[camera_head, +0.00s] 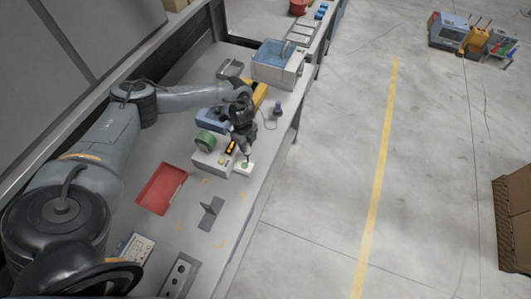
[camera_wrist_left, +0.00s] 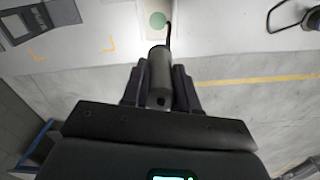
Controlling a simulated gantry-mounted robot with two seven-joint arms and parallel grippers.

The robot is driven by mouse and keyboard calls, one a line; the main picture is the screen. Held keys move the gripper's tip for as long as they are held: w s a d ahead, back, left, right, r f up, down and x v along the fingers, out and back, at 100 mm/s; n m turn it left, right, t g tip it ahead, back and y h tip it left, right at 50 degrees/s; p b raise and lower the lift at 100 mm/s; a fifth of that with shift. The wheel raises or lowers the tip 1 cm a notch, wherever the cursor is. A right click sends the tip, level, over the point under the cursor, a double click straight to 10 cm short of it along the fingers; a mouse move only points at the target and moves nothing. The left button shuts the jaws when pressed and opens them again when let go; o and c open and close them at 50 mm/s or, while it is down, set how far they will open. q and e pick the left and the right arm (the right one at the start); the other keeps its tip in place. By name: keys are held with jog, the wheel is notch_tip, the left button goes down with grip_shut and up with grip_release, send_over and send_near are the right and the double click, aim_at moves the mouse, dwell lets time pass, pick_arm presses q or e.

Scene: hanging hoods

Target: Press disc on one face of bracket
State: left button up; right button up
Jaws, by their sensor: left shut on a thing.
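A green disc (camera_head: 245,165) lies on a small white pad (camera_head: 247,171) near the bench's front edge. The disc also shows in the left wrist view (camera_wrist_left: 157,20). My left gripper (camera_head: 243,143) is above the pad, shut on a dark grey cylindrical tool (camera_wrist_left: 159,78) with a thin, bent black tip. The tip is close to the disc; I cannot tell whether it touches. The dark grey angled bracket (camera_head: 211,213) stands on the bench nearer to me, apart from the gripper, within yellow corner marks. My right gripper is not in view.
A red tray (camera_head: 161,188) lies left of the bracket. A white box with a green roll (camera_head: 205,140) stands close beside the gripper. A blue-lidded machine (camera_head: 277,64) is farther back. Panels (camera_head: 178,277) lie at the near end. The floor right of the bench is open.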

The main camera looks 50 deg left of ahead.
pick_arm(q)
jog(key=f+b, duration=0.3)
jog(key=a+f+b, duration=0.1)
jog(key=f+b, duration=0.2)
jog(key=s+f+b, duration=0.1)
jog(key=f+b, duration=0.3)
jog(key=shift+s+a, duration=0.1)
jog(key=shift+a, duration=0.25)
jog(key=shift+f+b, duration=0.75)
jog(key=shift+f, duration=0.05)
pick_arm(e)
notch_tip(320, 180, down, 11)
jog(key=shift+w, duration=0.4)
pick_arm(q)
jog(key=shift+f, duration=0.1)
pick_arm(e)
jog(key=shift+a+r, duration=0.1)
pick_arm(q)
jog(key=shift+f, duration=0.2)
